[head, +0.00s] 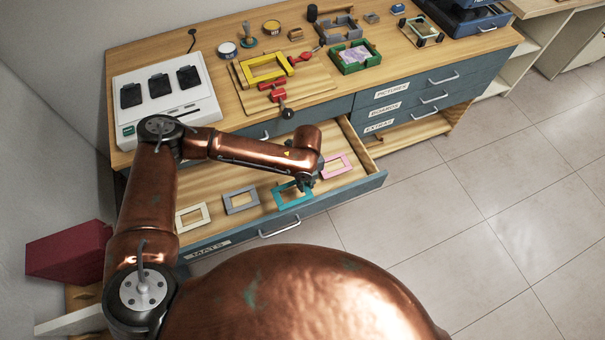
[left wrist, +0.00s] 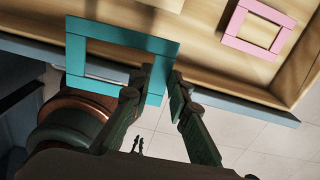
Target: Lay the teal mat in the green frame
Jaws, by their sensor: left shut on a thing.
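The teal mat (head: 297,204), a flat rectangular ring, is at the front of the open mats drawer. In the left wrist view the mat (left wrist: 76,56) overlaps the drawer's front edge. My left gripper (head: 303,184) is shut on one side bar of it; in the wrist view the fingertips (left wrist: 164,84) lie on either side of that bar. How far the mat is above the drawer floor I cannot tell. The green frame (head: 336,61) lies on the countertop at the back, with a pale purple picture inside. My right gripper is not in view.
The drawer also holds a pink mat (head: 346,171), a grey mat (head: 229,209) and a cream mat (head: 181,225). On the counter, a yellow frame (head: 246,78) with red clamps is left of the green frame. A white device (head: 145,124) stands at the left.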

